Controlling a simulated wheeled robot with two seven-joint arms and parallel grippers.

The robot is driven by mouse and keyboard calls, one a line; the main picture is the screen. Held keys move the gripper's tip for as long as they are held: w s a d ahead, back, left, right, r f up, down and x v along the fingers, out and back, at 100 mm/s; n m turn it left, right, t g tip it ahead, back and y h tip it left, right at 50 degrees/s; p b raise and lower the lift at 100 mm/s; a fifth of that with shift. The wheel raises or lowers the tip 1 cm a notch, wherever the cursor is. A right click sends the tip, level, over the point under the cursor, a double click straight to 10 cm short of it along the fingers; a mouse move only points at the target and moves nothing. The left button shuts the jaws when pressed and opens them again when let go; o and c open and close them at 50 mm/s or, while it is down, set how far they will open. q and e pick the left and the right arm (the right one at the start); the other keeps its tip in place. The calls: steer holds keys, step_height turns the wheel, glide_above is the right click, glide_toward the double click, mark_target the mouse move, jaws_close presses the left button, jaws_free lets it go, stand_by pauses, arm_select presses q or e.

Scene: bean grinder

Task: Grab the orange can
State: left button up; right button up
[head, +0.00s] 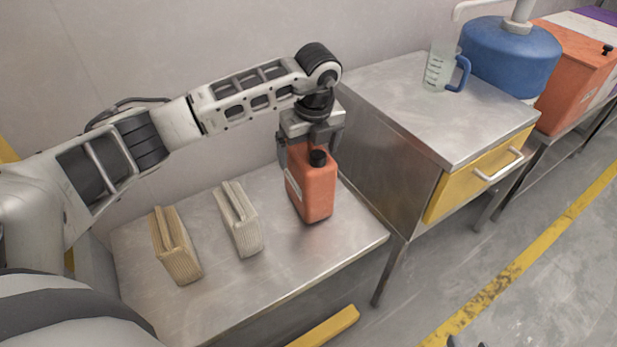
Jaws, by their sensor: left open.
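The orange can (314,187) stands upright on the low metal table (285,278), near its right side. It has a black cap on top and a pale label on its left face. My left gripper (311,152) points down over the can from above and behind. Its jaws are open, with one finger at the can's upper left and the other near its upper right, behind the cap. I cannot tell whether the fingers touch the can. At the bottom edge, a small dark part shows that I cannot identify; my right gripper is not clearly seen.
A tan block-like pack (175,248) and a pale one (238,220) stand left of the can. A higher metal cabinet (400,90) with a yellow drawer (470,180) stands to the right, bearing a measuring jug (438,70). A blue container (508,55) is beyond. The table's front is clear.

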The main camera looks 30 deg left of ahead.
arm_select(q)
steer(key=shift+w+a+f, duration=0.1)
steer(key=shift+f, duration=0.8)
steer(key=shift+r, duration=0.15)
steer(key=c, duration=1.9)
